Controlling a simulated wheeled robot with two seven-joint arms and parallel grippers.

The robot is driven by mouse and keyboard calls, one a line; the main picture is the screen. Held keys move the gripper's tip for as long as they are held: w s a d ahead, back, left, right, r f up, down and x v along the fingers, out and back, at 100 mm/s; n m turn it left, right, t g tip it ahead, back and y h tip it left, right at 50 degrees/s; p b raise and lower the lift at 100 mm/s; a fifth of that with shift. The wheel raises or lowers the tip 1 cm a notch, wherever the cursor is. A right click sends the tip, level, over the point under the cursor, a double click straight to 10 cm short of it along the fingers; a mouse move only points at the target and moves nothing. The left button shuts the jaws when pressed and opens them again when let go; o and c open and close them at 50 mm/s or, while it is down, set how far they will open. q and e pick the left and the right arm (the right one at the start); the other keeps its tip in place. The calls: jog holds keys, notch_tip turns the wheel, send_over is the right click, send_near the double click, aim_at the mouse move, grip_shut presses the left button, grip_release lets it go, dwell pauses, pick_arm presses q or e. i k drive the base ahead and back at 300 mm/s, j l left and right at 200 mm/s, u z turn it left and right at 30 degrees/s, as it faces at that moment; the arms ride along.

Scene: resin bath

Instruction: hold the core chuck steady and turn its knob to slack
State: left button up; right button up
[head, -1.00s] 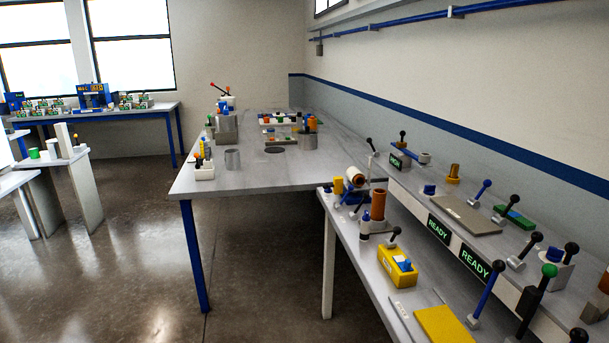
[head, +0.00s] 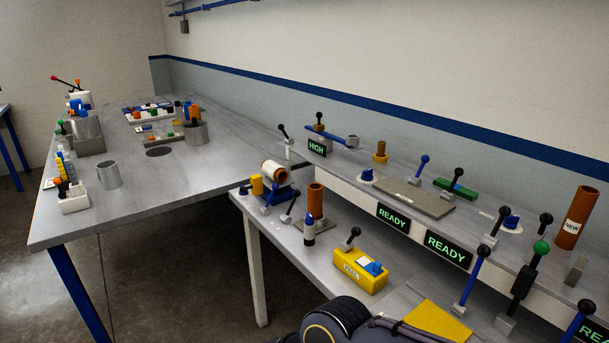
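No part is labelled as the core chuck. A blue stand (head: 281,195) on the lower bench carries a white roll with orange ends (head: 273,171); it may be the chuck, but I cannot be sure. A black-knobbed lever (head: 289,206) stands just right of it, and a yellow block (head: 256,185) is at its left. The stand is small in view, so a knob on it cannot be made out. A dark rounded link of my arm shows at the bottom edge, in front of the lower bench. Neither of my grippers is in view.
On the lower bench are a copper tube (head: 315,202), a dark bottle (head: 309,230) and a yellow box (head: 360,272). The raised shelf behind has several levers, a grey plate (head: 412,197) and READY signs (head: 393,217). The large grey table (head: 190,178) has clear room in its middle.

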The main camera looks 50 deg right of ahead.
aim_at(310, 219)
jog(key=i+z, duration=0.6)
jog(key=z, duration=0.2)
jog(key=i+j+z, duration=0.1)
jog(key=i+z, duration=0.3)
jog(key=i+j+z, duration=0.15)
jog(key=z, duration=0.3)
jog(key=i+j+z, duration=0.2)
jog(key=j+z, duration=0.2)
